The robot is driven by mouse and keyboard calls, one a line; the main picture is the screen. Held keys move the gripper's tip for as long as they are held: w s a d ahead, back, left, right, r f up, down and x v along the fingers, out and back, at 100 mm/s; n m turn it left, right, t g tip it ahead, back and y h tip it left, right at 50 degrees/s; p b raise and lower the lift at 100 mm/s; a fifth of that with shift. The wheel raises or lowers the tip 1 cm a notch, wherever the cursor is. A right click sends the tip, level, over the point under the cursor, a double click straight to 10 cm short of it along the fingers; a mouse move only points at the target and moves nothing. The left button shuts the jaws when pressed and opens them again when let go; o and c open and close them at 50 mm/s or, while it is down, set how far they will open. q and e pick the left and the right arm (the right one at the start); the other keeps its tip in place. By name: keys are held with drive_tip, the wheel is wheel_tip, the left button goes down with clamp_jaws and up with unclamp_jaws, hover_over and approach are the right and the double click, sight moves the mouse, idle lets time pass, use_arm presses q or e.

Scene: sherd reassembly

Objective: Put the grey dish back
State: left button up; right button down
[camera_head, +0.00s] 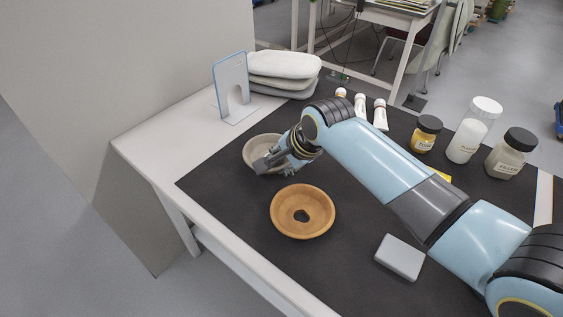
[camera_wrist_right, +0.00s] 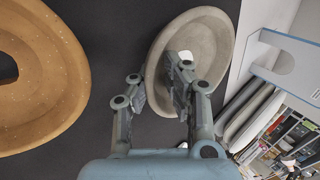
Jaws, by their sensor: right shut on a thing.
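The grey dish (camera_head: 256,144) is a shallow round bowl at the far left part of the dark mat, partly hidden by my right gripper. In the right wrist view the grey dish (camera_wrist_right: 212,38) shows with a small white patch inside it; I cannot tell what the patch is. My right gripper (camera_head: 262,164) is shut on the near side wall of the grey dish. In the wrist view one finger of the right gripper (camera_wrist_right: 158,92) is inside the bowl and the other outside its rim. I cannot tell whether the dish is lifted. My left gripper is not in view.
An orange-brown dish (camera_head: 288,228) with a dark hole in its middle lies close in front. A blue-edged stand (camera_head: 232,78) and stacked grey pads (camera_head: 284,66) are behind. Tubes (camera_head: 360,105), jars (camera_head: 426,135) and a grey block (camera_head: 400,257) lie right. The mat's left front is clear.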

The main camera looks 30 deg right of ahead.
drive_tip(key=shift+f, duration=0.45)
drive_tip(key=c, duration=1.3)
unclamp_jaws()
drive_tip(key=v, duration=0.8)
